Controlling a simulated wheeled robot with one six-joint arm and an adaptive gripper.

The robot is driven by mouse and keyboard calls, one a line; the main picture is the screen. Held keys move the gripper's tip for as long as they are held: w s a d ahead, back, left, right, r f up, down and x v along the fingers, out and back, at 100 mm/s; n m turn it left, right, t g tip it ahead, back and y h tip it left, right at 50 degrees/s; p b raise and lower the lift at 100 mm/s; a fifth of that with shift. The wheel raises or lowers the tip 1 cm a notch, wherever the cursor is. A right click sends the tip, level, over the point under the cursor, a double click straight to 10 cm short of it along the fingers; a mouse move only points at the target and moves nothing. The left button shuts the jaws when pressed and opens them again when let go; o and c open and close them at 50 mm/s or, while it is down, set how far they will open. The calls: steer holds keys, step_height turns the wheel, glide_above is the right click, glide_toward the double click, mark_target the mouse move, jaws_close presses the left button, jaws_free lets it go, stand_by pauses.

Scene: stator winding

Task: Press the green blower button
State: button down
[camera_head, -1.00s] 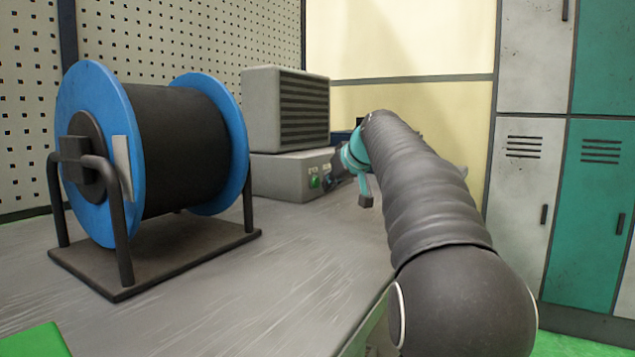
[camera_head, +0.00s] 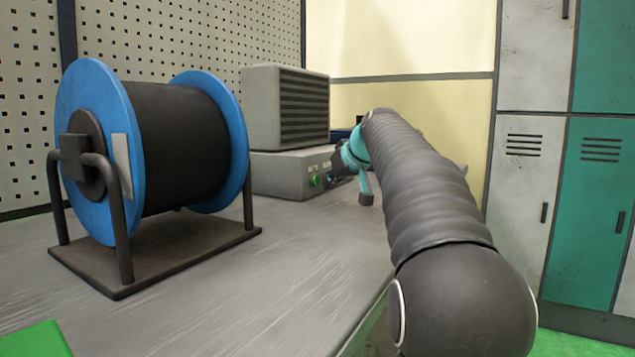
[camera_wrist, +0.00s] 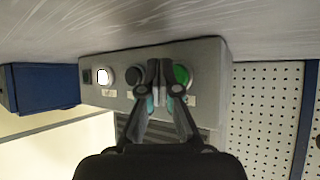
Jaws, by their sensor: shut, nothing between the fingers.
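The green button (camera_head: 315,181) is on the front of a grey control box (camera_head: 280,177) at the back of the bench. In the wrist view the green button (camera_wrist: 182,76) shows just right of my fingertips, partly covered by a finger. My gripper (camera_wrist: 163,69) is shut and empty, with its tips in front of the box's panel. I cannot tell whether the tips touch the panel or the button. In the head view my gripper (camera_head: 332,173) is small and dark, just right of the green button.
A louvred grey unit (camera_head: 287,107) stands on the box. The panel also has a lit white button (camera_wrist: 105,76) and a black knob (camera_wrist: 133,76). A blue bin (camera_wrist: 42,88) is beside the box. A large blue-rimmed spool (camera_head: 160,150) stands on the bench (camera_head: 250,270) at left.

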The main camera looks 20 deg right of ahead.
steer(key=shift+w+a, duration=0.1)
steer(key=shift+w, duration=0.05)
steer(key=shift+w+a, duration=0.2)
stand_by(0.3)
steer(key=shift+w+a+p, duration=0.2)
steer(key=shift+w+p, duration=0.1)
steer(key=shift+p, duration=0.1)
stand_by(0.7)
steer(key=shift+s, duration=0.1)
stand_by(0.3)
steer(key=shift+s+d+b, duration=0.3)
steer(key=shift+s+d, duration=0.15)
steer(key=shift+s, duration=0.1)
steer(key=shift+s+d+b, duration=0.45)
steer(key=shift+s+d, duration=0.35)
steer(key=shift+s, duration=0.2)
steer(key=shift+s+d+b, duration=0.4)
steer(key=shift+s+d, duration=0.35)
steer(key=shift+s, duration=0.2)
